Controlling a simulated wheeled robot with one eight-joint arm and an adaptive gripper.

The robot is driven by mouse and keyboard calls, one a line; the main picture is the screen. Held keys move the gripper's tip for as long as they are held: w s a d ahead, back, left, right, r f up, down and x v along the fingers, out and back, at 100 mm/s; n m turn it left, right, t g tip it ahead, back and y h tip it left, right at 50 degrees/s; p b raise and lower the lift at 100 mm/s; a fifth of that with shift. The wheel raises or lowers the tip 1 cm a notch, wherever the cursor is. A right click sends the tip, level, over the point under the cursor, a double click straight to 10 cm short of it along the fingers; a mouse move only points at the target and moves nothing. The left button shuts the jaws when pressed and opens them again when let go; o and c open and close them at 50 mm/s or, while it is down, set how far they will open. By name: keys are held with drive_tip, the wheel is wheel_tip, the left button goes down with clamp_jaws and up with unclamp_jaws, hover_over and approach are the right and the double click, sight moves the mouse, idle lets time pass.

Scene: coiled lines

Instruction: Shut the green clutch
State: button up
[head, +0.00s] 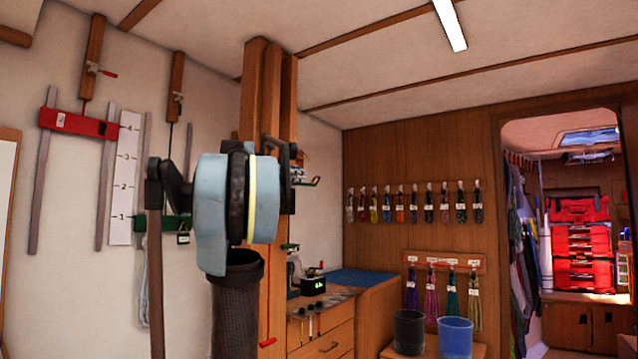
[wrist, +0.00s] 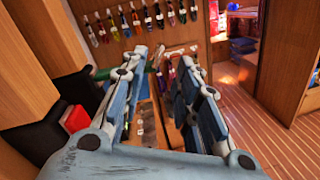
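A green bar (wrist: 104,73), which looks like the green clutch's lever, lies roughly level beside my left finger in the wrist view. A dark housing (wrist: 80,90) is at its left end. The finger hides part of the bar, and I cannot tell whether they touch. My gripper (wrist: 165,62) is open, its two blue fingers spread with nothing gripped between them. The green clutch cannot be made out there.
A red part (wrist: 75,119) sits left of my gripper, close to a black body. Drawers (head: 322,338) and a blue-topped counter (head: 362,279) stand beyond the post. Coiled lines (head: 411,205) hang on the back wall. Wooden floor (wrist: 270,135) is free at right.

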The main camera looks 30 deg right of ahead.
sight(319, 178)
drive_tip(key=x, duration=1.4)
drive_tip(key=shift+d, duration=0.1)
